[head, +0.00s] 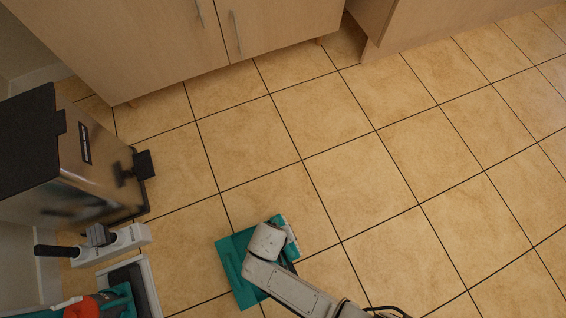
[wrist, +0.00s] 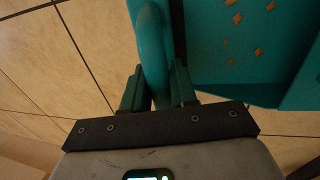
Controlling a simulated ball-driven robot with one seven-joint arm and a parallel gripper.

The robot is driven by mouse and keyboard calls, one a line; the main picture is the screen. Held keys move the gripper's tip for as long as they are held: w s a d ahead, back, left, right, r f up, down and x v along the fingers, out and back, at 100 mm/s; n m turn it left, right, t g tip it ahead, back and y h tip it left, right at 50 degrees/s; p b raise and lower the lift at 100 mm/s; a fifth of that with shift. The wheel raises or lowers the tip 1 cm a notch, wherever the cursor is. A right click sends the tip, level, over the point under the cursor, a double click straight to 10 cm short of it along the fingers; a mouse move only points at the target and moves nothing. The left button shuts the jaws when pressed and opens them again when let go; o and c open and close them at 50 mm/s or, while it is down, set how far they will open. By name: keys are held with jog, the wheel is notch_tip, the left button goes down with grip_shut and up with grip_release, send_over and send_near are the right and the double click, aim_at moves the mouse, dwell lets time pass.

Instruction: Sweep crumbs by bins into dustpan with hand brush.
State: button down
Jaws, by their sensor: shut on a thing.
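The teal dustpan (head: 234,262) lies on the tiled floor at the bottom centre of the head view, partly under my arm. In the wrist view the dustpan (wrist: 215,75) fills the upper right, with several small tan crumbs (wrist: 258,51) in it. My gripper (wrist: 157,88) is shut on the teal handle of the hand brush (wrist: 151,45), beside the dustpan. In the head view pale bristles of the brush (head: 291,236) show at the dustpan's right side; my arm hides the rest. I see no crumbs on the floor.
A steel bin (head: 95,165) with a black lid and pedal stands at the left. Below it are a white fixture (head: 125,240) with black handles and a teal and orange item (head: 85,306). Wooden cabinets (head: 170,45) line the back. The tiles at centre and right are clear.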

jog(key=w+d+r+p, duration=0.4)
jog(key=d+r+p, duration=0.2)
jog(key=d+p, duration=0.3)
jog(key=shift+d+r, duration=0.4)
jog(key=shift+d, duration=0.7)
jog(key=shift+w, duration=0.2)
